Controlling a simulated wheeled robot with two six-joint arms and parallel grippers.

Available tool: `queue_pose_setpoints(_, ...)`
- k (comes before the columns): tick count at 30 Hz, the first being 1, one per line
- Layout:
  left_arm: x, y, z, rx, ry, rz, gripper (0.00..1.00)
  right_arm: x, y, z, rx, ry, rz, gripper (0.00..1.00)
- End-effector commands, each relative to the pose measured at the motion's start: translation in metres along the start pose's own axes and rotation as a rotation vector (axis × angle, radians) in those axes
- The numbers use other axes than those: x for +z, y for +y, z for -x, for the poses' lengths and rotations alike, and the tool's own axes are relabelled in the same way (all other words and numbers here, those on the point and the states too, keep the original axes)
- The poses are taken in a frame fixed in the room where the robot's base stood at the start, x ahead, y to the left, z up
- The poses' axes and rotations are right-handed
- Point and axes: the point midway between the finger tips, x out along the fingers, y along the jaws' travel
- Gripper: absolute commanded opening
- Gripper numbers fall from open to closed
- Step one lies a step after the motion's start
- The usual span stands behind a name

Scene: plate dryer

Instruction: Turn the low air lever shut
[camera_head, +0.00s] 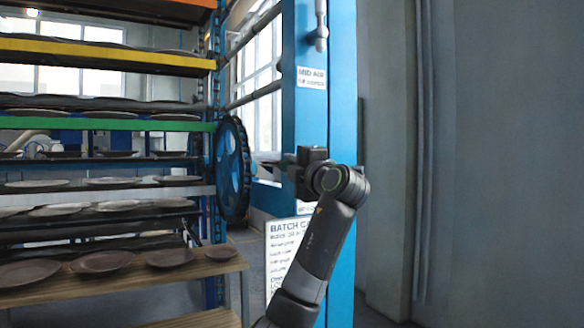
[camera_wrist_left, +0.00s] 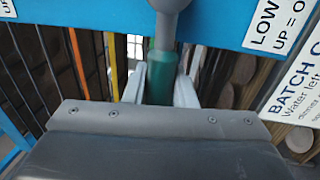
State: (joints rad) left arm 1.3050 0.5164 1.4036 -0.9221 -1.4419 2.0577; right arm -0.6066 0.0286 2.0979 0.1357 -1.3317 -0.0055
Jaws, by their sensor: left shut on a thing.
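The low air lever has a green grip (camera_wrist_left: 160,82) that hangs below its grey pivot (camera_wrist_left: 168,22) in the left wrist view. My left gripper (camera_wrist_left: 163,88) is shut around the green grip, with one pale finger on each side. A white label (camera_wrist_left: 275,22) reading "LOW" and "UP = O", cut off at the edge, is right of the pivot on the blue beam. In the head view my left gripper (camera_head: 277,162) is at the blue post, and the lever is hidden there. My right gripper is in neither view.
The blue post (camera_head: 342,90) carries another lever (camera_head: 319,30) above a "MID AIR" label (camera_head: 311,77). A blue handwheel (camera_head: 232,170) is close left of my gripper. A "BATCH" sign (camera_head: 283,248) hangs below. Plate racks fill the left; a grey wall is right.

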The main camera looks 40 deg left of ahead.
Motion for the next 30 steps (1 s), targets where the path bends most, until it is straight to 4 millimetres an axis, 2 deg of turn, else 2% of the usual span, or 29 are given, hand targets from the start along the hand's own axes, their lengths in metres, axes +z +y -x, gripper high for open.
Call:
queue_pose_setpoints(2,0.000,-0.003,0.000,-0.007,0.002,0.000,0.00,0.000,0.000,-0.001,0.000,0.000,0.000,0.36)
queue_pose_setpoints(3,0.000,-0.003,0.000,-0.007,0.002,-0.001,0.28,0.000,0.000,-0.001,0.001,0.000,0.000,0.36)
queue_pose_setpoints(7,0.000,-0.003,0.000,-0.005,0.001,-0.001,0.44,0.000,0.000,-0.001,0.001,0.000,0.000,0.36)
queue_pose_setpoints(15,0.000,-0.001,0.001,-0.003,0.001,0.000,0.44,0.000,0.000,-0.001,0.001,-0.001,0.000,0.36)
queue_pose_setpoints(19,0.001,-0.001,0.010,-0.001,-0.001,0.001,0.44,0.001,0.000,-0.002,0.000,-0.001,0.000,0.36)
queue_pose_setpoints(23,0.001,-0.002,0.033,-0.002,-0.004,0.004,0.44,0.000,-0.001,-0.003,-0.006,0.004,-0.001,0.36)
queue_pose_setpoints(30,0.002,-0.003,0.092,-0.005,-0.006,0.004,0.44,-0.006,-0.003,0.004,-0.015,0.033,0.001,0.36)
